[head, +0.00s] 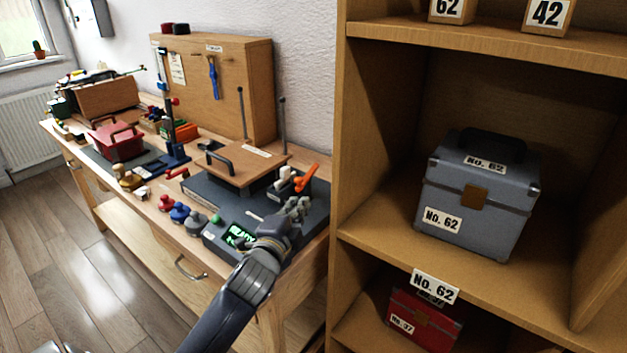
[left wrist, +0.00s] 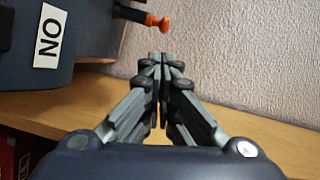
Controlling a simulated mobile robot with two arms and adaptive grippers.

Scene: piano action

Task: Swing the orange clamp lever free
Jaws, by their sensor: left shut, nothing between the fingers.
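The orange clamp lever (head: 306,178) stands tilted at the right end of a dark grey fixture (head: 232,196), beside a white clamp part (head: 284,176). My left gripper (head: 298,205) is just in front of and below the lever in the head view, apart from it as far as I can tell. In the left wrist view the left gripper's fingertips (left wrist: 160,60) are together and empty. A dark rod with an orange tip (left wrist: 158,22) shows just beyond them; I cannot tell whether it is the lever. My right gripper is not in view.
A wooden board with a black handle (head: 240,167) lies on the fixture, with two upright rods behind. A green-lit display (head: 238,236) is at its front. Knobs (head: 180,212) stand to the left. A wooden shelf (head: 400,232) with a grey case (head: 478,195) closes off the right.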

